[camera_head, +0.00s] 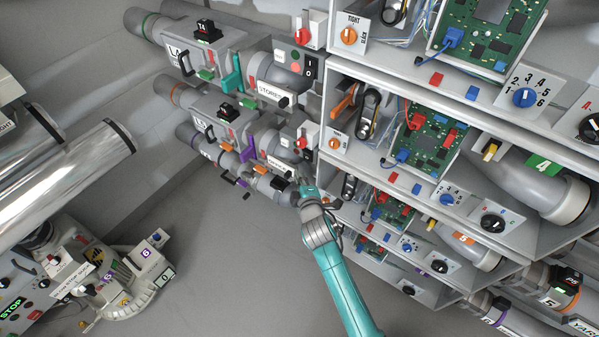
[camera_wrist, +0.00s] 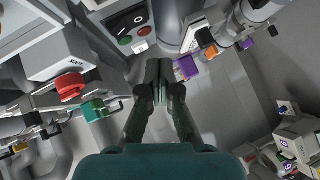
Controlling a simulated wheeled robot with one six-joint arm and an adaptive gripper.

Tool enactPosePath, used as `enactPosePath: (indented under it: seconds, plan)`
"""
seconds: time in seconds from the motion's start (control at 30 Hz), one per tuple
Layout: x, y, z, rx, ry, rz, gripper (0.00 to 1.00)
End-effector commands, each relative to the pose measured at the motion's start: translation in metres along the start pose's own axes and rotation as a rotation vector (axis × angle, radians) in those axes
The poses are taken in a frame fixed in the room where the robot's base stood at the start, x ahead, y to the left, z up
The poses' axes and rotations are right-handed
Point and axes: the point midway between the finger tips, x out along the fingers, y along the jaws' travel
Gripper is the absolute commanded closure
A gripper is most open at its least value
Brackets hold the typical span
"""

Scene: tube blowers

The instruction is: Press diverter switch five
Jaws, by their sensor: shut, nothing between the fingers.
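My gripper (camera_wrist: 159,68) is shut and empty, its dark fingertips together in the wrist view. I cannot tell whether the tips touch this panel. No number five is readable on it, so I cannot tell which switch is diverter switch five. In the head view, my teal arm reaches up to the lowest visible tube row, and my fingers are hard to make out there. A similar black rocker (camera_head: 310,68) shows on the upper row.
A red knob (camera_wrist: 70,86), a teal handle (camera_wrist: 95,109) and a purple block (camera_wrist: 187,67) surround my fingers. Shelves with green circuit boards (camera_head: 428,140) and numbered dials stand right of my arm. Bare floor (camera_head: 220,240) lies to the left.

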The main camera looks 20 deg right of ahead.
Motion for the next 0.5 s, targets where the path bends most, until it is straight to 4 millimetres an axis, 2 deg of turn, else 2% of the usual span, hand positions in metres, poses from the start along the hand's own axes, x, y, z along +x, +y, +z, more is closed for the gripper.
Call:
enactPosePath:
  seconds: [0.3,0.5]
  plan:
    - [-0.048,-0.015,0.002,-0.002,0.001,-0.002,1.00]
    - [-0.065,-0.019,0.003,-0.001,0.000,0.000,1.00]
